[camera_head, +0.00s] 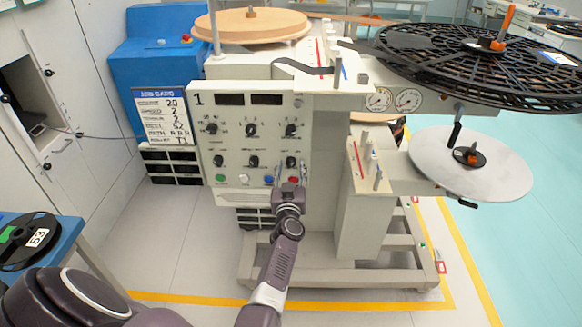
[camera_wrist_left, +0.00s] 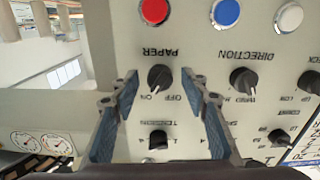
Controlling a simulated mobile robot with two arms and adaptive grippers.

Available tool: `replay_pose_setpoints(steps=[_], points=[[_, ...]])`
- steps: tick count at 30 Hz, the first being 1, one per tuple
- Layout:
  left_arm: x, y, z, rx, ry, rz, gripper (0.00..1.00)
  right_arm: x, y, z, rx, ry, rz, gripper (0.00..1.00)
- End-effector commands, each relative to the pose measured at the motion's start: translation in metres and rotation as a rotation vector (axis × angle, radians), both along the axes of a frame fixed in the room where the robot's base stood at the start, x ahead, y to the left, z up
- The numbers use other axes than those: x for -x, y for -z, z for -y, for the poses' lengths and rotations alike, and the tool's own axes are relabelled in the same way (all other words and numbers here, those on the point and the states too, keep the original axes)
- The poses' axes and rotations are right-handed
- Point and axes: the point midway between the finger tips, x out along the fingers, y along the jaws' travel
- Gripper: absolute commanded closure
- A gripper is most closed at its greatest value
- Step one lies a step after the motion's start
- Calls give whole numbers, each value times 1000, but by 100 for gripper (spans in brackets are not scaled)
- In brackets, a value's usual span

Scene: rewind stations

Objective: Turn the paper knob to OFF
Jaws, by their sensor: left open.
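The black paper knob (camera_wrist_left: 160,78) sits on the beige control panel under an upside-down PAPER label in the left wrist view. Its pointer seems to lean toward the ON mark, though this is small. In the head view the knob (camera_head: 291,162) is in the panel's right column, just above the red button. My left gripper (camera_wrist_left: 160,74) is open, with one finger on each side of the knob; I cannot tell whether either touches it. In the head view this gripper (camera_head: 289,188) is at the panel's lower right. My right gripper is not in view.
A red button (camera_wrist_left: 154,10) and a blue button (camera_wrist_left: 226,12) lie close to the knob. The direction knob (camera_wrist_left: 243,80) is beside the right finger. A black reel (camera_head: 480,60) and a silver disc (camera_head: 500,165) stand to the right. A blue table (camera_head: 62,240) is at left.

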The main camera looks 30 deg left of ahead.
Motion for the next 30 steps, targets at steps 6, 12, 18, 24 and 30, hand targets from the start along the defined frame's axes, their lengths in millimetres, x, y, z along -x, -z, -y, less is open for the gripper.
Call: replay_pose_setpoints(steps=[6, 12, 18, 24, 30], points=[[0, 0, 0, 0, 0, 0, 76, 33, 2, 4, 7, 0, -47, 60], [0, 0, 0, 0, 1, -1, 98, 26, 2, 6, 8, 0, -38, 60], [0, 0, 0, 7, 1, 3, 100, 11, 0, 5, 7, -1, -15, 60], [0, 0, 0, 58, 1, 34, 100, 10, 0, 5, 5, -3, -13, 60], [0, 0, 0, 171, 1, 104, 100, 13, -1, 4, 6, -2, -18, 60]])
